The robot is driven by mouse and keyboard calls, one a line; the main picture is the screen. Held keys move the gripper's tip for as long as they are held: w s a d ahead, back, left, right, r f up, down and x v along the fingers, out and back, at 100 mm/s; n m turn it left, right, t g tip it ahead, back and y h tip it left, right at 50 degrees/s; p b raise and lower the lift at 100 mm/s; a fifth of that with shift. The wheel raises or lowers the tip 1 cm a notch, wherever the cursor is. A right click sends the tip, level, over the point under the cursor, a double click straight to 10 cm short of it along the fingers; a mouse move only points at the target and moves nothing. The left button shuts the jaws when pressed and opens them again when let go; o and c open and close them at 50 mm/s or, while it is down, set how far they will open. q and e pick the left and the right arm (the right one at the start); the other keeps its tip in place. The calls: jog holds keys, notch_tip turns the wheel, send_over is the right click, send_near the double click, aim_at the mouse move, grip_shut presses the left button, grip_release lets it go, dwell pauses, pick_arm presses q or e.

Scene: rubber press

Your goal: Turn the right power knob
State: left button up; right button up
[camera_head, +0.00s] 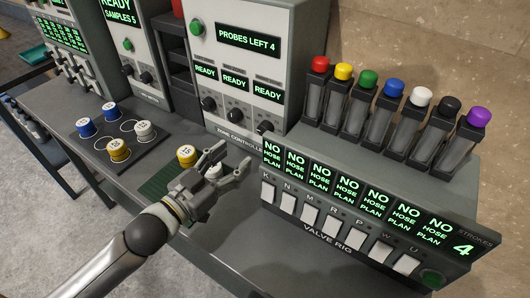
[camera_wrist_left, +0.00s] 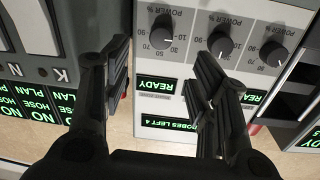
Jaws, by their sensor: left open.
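The zone controller (camera_head: 250,75) has three black power knobs in a row under its READY displays. The right power knob (camera_head: 265,127) is the one nearest the valve rig. In the left wrist view the panel is upside down, and the right power knob (camera_wrist_left: 163,28) is the leftmost of the three, with 30 to 90 scale numbers around it. My left gripper (camera_head: 235,157) is open in front of and below this knob, apart from it. In the left wrist view its fingers (camera_wrist_left: 160,75) are spread with nothing between them. My right gripper is not in view.
The valve rig (camera_head: 330,231), with switches and displays, stands close to the right of my left gripper. Tubes with coloured caps (camera_head: 363,104) stand behind it. More capped jars stand on a dark tray (camera_head: 97,146) at left.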

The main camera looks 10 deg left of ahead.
aim_at(262, 132)
pick_arm(q)
jog(key=shift+m, duration=0.5)
jog(key=x, duration=0.3)
jog(key=p+x, duration=0.1)
jog(key=x, duration=0.2)
jog(key=p+x, duration=0.1)
jog(key=x, duration=0.2)
jog(key=shift+w+r, duration=0.25)
jog(key=shift+r, duration=0.05)
jog(key=shift+w+d+f, duration=0.15)
jog(key=shift+w+d, duration=0.2)
jog(key=shift+w, duration=0.2)
jog(key=shift+c, duration=0.2)
jog(key=c, duration=1)
